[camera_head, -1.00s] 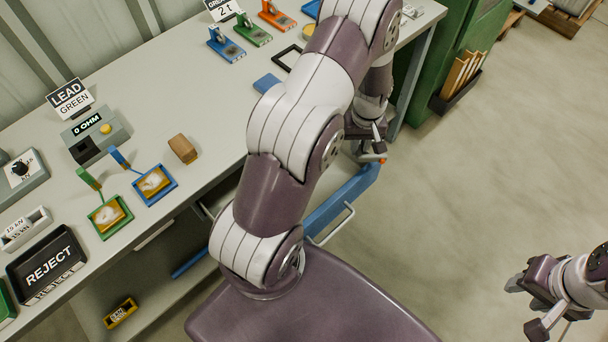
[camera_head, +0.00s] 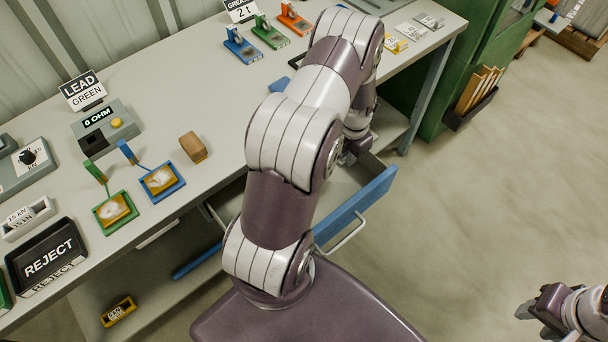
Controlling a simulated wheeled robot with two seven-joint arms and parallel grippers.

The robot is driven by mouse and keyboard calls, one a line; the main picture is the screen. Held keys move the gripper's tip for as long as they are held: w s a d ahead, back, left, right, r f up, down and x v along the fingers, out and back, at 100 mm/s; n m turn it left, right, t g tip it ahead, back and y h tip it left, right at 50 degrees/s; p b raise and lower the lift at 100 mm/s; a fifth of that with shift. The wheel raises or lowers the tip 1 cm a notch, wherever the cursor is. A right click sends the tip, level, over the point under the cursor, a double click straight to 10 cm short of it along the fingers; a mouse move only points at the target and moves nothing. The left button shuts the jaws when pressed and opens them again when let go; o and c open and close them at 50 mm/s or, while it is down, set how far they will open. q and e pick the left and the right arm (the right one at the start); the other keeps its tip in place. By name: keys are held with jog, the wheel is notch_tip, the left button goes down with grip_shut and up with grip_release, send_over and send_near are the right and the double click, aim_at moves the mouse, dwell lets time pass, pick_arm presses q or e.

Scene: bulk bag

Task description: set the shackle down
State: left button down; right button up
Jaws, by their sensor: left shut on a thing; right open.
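My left arm reaches across the middle of the view. Its gripper (camera_head: 347,158) points down over the open blue-fronted drawer (camera_head: 362,207) and is mostly hidden behind the arm. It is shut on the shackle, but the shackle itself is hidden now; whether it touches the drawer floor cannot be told. My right gripper (camera_head: 527,312) is open and empty at the lower right, over the bare floor and well away from the bench.
The bench (camera_head: 228,120) carries a green tray (camera_head: 115,210), a blue tray (camera_head: 162,181), a brown block (camera_head: 193,147), a black REJECT tray (camera_head: 47,254) and several clamps at the back. A green cabinet (camera_head: 455,60) stands right of the bench.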

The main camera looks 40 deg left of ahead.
aim_at(343, 181)
pick_arm(q)
notch_tip(343, 181, down, 10)
jog(key=shift+r+p, duration=0.1)
jog(key=shift+p, duration=0.2)
jog(key=shift+f, duration=0.3)
jog(key=c, duration=1.1)
grip_release()
jog(key=shift+s+r, duration=0.1)
notch_tip(343, 181, up, 12)
jog(key=shift+f+b, duration=0.15)
jog(key=shift+b, duration=0.3)
jog(key=s+d+r+m, duration=0.6)
jog(key=d+r+m, duration=0.1)
jog(key=m, duration=1)
jog(key=s+d+r+m+t, duration=0.1)
jog(key=s+d+r+m, duration=0.5)
jog(key=m, duration=1.2)
notch_tip(343, 181, up, 4)
jog(key=shift+s+d+f, duration=0.15)
jog(key=shift+s+d, duration=0.25)
jog(key=shift+d, duration=0.1)
